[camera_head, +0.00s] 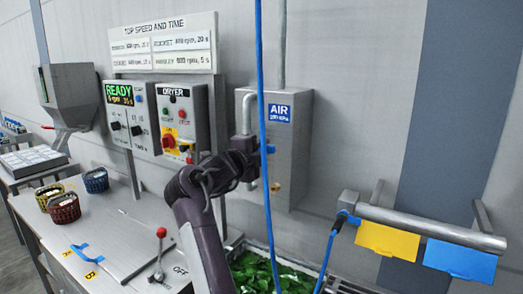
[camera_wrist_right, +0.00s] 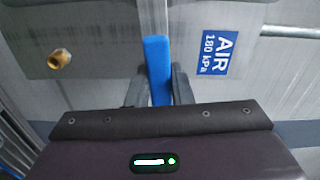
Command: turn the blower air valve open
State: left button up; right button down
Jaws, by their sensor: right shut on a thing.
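The air box (camera_head: 300,160) is a grey metal cabinet on the wall with a blue AIR label (camera_head: 279,113). In the right wrist view a blue valve handle (camera_wrist_right: 157,65) stands between the two dark fingers of my right gripper (camera_wrist_right: 158,88), which are shut on it. The AIR label (camera_wrist_right: 219,53) is to its right, and a brass fitting (camera_wrist_right: 60,59) is to its left. In the head view my right gripper (camera_head: 258,150) is at the front of the box, and the handle is mostly hidden by it and a blue hose. My left gripper is not in view.
The blue hose (camera_head: 262,80) hangs in front of the box. The dryer panel (camera_head: 184,120) and READY panel (camera_head: 120,95) are to the left. Below are a steel bench (camera_head: 115,225), small baskets (camera_head: 64,208), a red-knobbed lever (camera_head: 160,250) and greens (camera_head: 270,275). A pipe with yellow and blue flags (camera_head: 388,240) is right.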

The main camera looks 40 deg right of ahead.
notch_tip(320, 180, up, 3)
jog(key=n+p, duration=0.2)
jog(key=n, duration=0.1)
jog(key=shift+w+f, duration=0.15)
jog(key=shift+w+a+r+n+p, duration=0.1)
jog(key=shift+w+r+n+p, duration=0.15)
jog(key=shift+r+n+p, duration=0.4)
jog(key=shift+w+a+r+n+p, duration=0.1)
jog(key=shift+w+r+n+p, duration=0.25)
jog(key=shift+n, duration=0.5)
jog(key=shift+s, duration=0.1)
jog(key=c, duration=1.6)
grip_release()
jog(key=shift+c, duration=0.2)
jog(key=o, duration=0.4)
jog(key=shift+d+f, duration=0.3)
jog(key=shift+c, duration=0.2)
jog(key=shift+a, duration=0.25)
